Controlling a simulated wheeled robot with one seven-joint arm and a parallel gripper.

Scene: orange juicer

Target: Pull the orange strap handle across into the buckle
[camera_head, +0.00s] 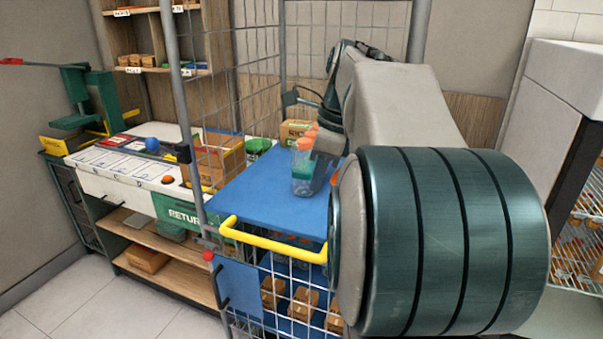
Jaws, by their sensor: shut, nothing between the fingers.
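I cannot clearly pick out the orange strap handle or the buckle. Orange pieces (305,138) show above a clear cup with teal inside (304,178), on the blue top of the cart (262,203). Whether they belong to a strap cannot be told. My gripper (325,143) is small and partly hidden at the end of my arm, right beside the orange pieces and above the cup. It is shut and holds nothing. Contact with the pieces cannot be judged. My large arm joint covers the cart's right side.
The cart has a yellow push bar (270,240), wire mesh sides and a red knob (208,256) at its front corner post. Small boxes (304,299) stand inside. A workbench (120,182) is at left and a white-topped shelf unit (575,70) at right. Floor shows at lower left.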

